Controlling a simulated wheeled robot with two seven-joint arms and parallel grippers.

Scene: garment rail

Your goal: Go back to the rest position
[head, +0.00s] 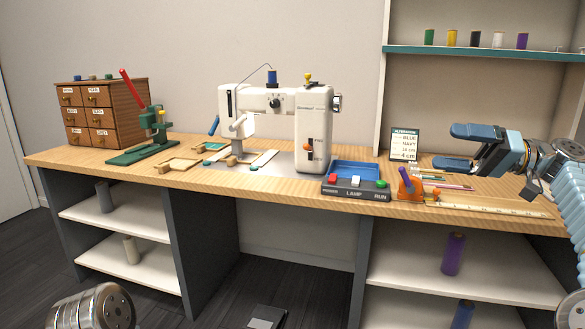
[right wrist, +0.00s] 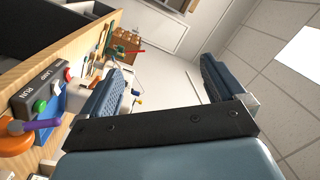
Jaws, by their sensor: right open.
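My right gripper (head: 455,147) is open and empty above the right part of the bench (head: 310,188), pointing left in the head view. In the right wrist view its two fingers (right wrist: 165,88) are spread wide with nothing between them. The gripper is right of the small sign (head: 405,143) and above the rulers and tools on the bench. My left gripper is not in view. Only a metallic part of my own body shows at the lower left of the head view.
A white sewing machine (head: 312,125) stands mid-bench. A control box (head: 355,188) with LAMP and RUN labels and an orange holder (head: 410,187) sit at the front edge. A green press (head: 150,140) and wooden drawers (head: 100,112) are at left. A spool shelf (head: 480,51) is above right.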

